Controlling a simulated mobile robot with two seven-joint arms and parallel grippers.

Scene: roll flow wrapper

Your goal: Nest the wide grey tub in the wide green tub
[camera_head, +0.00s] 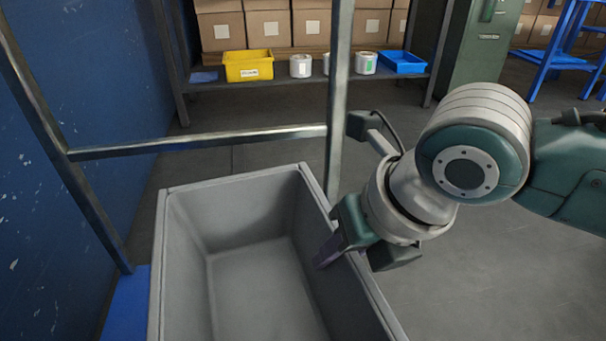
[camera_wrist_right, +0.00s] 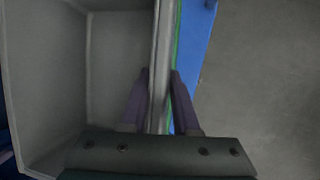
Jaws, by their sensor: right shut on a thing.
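The wide grey tub (camera_head: 185,250) is upright, open and empty in the lower middle of the head view. My right gripper (camera_head: 336,248) is shut on its right wall, with one finger inside the tub. In the right wrist view the gripper's fingers (camera_wrist_right: 160,75) straddle the rim of the grey tub (camera_wrist_right: 110,60). A thin green strip (camera_wrist_right: 177,40) runs along the outer side of that rim, which looks like an edge of the wide green tub. The rest of the green tub is hidden, so how deep the grey tub sits cannot be told. My left gripper is not in view.
A blue surface (camera_head: 126,306) shows beside and under the tub. A metal frame with an upright post (camera_head: 338,100) and a crossbar (camera_head: 200,144) stands just behind it. A shelf at the back holds a yellow bin (camera_head: 248,66), white containers and a blue tray (camera_head: 403,62).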

